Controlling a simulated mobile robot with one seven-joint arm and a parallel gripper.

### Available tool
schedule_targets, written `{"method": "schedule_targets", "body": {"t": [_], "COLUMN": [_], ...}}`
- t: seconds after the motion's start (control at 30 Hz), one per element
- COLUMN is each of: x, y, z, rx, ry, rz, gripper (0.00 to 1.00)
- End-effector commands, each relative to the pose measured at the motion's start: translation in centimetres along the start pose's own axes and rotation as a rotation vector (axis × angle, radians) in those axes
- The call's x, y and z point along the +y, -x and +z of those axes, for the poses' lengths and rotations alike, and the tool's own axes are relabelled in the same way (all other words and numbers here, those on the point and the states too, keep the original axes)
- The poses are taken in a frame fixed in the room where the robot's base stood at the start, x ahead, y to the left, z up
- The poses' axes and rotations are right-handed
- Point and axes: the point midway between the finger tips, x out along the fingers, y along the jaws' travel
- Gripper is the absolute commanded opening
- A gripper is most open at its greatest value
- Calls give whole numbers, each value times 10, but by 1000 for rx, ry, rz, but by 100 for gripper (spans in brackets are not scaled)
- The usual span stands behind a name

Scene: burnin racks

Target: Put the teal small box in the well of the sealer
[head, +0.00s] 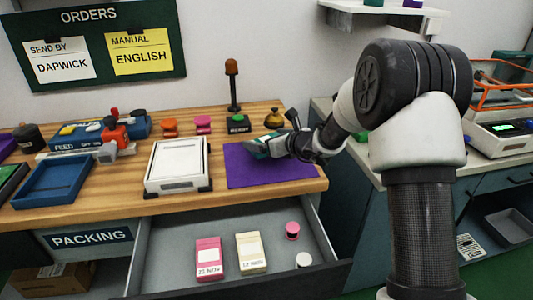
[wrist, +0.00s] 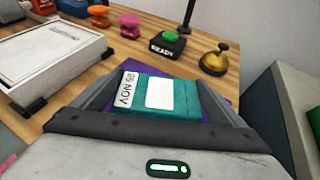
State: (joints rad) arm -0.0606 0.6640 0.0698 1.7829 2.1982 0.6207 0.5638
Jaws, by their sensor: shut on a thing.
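My gripper (head: 268,148) is shut on the teal small box (head: 255,151), above the purple mat (head: 265,176) on the wooden bench. In the wrist view the teal small box (wrist: 152,119) lies between the fingers, with a white "05 NOV" label and a blank white patch. No readable label names the sealer. A white flat-topped unit (head: 178,165) stands left of the mat. A blue machine marked FEED (head: 70,143) is farther left. A white device with a green display (head: 512,130) and an orange frame stands on the right counter. I cannot tell which is the sealer.
An open drawer (head: 165,245) below the bench holds pink and cream boxes and two small round items. A green-button READY block (head: 238,124), a brass bell (head: 274,119) and a beacon pole (head: 233,88) stand behind the mat. A blue tray (head: 53,184) is at left.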

Motion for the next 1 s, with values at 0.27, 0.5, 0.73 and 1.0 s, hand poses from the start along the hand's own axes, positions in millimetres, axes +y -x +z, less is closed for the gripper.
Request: {"method": "schedule_targets", "body": {"t": [0.27, 0.5, 0.73, 1.0], "x": [1, 0, 0, 0], "y": [-14, -14, -15, -14], "z": [-32, -34, -37, -34], "rx": [0, -2, -1, -1], "ry": [-1, 1, 1, 1], "rz": [1, 0, 0, 0], "gripper": [69, 69, 100, 100]}}
